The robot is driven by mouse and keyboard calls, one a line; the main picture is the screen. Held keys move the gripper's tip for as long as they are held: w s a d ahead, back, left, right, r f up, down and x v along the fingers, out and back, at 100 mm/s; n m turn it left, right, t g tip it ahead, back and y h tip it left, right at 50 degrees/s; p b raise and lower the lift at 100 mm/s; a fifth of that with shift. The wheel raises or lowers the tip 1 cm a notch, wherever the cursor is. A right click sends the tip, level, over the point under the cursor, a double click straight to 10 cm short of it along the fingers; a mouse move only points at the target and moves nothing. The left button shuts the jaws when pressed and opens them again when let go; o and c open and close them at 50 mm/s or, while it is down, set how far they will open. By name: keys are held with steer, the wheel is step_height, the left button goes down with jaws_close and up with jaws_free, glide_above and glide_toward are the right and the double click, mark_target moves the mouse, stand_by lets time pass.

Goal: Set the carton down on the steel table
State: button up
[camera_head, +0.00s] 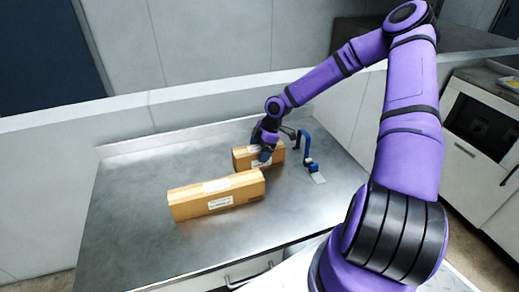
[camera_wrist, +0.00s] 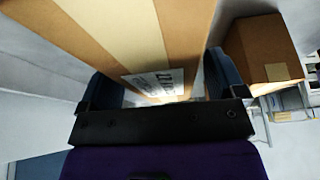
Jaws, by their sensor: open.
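Two brown cartons rest on the steel table (camera_head: 125,235) in the head view. The back carton (camera_head: 240,159) is partly covered by my gripper (camera_head: 264,155), which is at its top. The front carton (camera_head: 217,198) is longer, has white labels and lies nearer the camera, in front of my gripper. In the wrist view, a carton (camera_wrist: 85,30) with a pale tape strip and a white label fills the space between my open fingers (camera_wrist: 160,85). I cannot tell whether they touch it. Another carton (camera_wrist: 262,45) shows at the right there.
A blue-handled tool (camera_head: 308,155) stands on the table just right of the back carton. A low pale wall (camera_head: 180,103) runs behind the table. The table's left side and front left are bare. A white cabinet (camera_head: 470,160) stands at the right.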

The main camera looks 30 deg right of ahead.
steer(key=v, duration=1.1)
steer(key=shift+r, duration=0.1)
steer(key=s+a+r+m+h, duration=0.4)
steer(key=s+r, duration=0.3)
steer(key=r, duration=0.3)
steer(key=s+a+r+m+h, duration=0.3)
steer(key=s+a+r+m, duration=0.15)
steer(key=s+r, duration=0.5)
steer(key=s+a+r+m+t+y, duration=0.2)
steer(key=s+r+m, duration=0.5)
steer(key=s+r, duration=0.4)
steer(key=s+a+t, duration=0.1)
steer(key=s+t, duration=0.1)
steer(key=s, duration=0.1)
steer(key=shift+a+y, duration=0.3)
steer(key=shift+a, duration=0.1)
